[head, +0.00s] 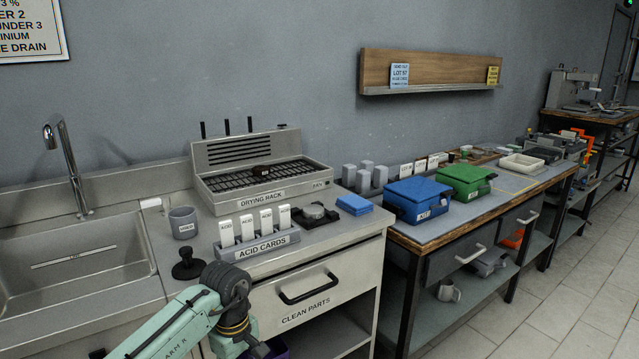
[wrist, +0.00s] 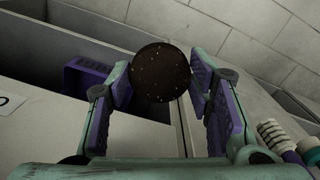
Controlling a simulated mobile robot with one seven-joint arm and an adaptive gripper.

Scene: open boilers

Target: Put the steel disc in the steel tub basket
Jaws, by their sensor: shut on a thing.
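In the wrist view, my gripper (wrist: 160,85) is shut on a dark brown, speckled round disc (wrist: 160,72), held between its two purple-padded fingers. I take this to be the steel disc, though its face looks dark rather than bright. A purple basket-like thing (wrist: 88,75) lies to the left of the disc, inside a grey-walled compartment (wrist: 45,50). The disc is apart from it in the picture. In the head view my arm reaches in at the bottom, and the held disc is hidden there. I cannot tell which container is the steel tub.
The drying rack (head: 265,195) has a small dark object (head: 261,171) on it. The acid cards holder (head: 262,243), a grey cup (head: 183,222) and a black knobbed object (head: 187,265) stand on the counter. The sink (head: 75,265) is left; blue (head: 418,198) and green (head: 465,180) boxes stand right.

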